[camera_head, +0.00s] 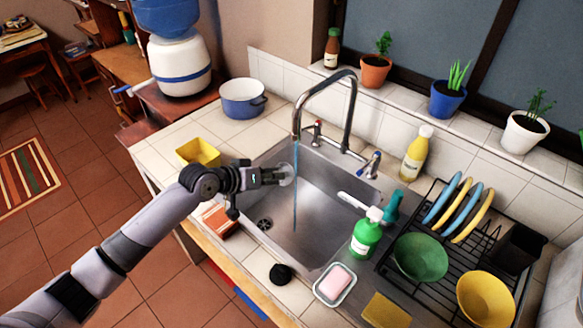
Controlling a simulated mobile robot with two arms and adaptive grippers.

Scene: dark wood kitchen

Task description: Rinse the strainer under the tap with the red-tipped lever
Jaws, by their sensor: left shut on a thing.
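My left gripper (274,177) reaches over the left side of the sink (325,205) and is shut on the strainer (287,174). The strainer shows as a small pale round shape at the fingertips; its handle is mostly hidden by the gripper. The curved metal tap (344,78) is running. A thin bluish water stream (295,205) falls from its spout into the sink, at or just beside the strainer's right edge. I cannot tell whether the water touches the strainer. The red-tipped lever (317,129) stands by the tap's base; a blue-tipped lever (371,165) is farther right. My right gripper is not in view.
A yellow container (198,152) and a blue-white pot (242,98) stand left of the sink. A green soap bottle (366,238), a soap dish (335,285) and a dish rack (458,263) crowd the right. A dark scrubber (279,273) lies at the front.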

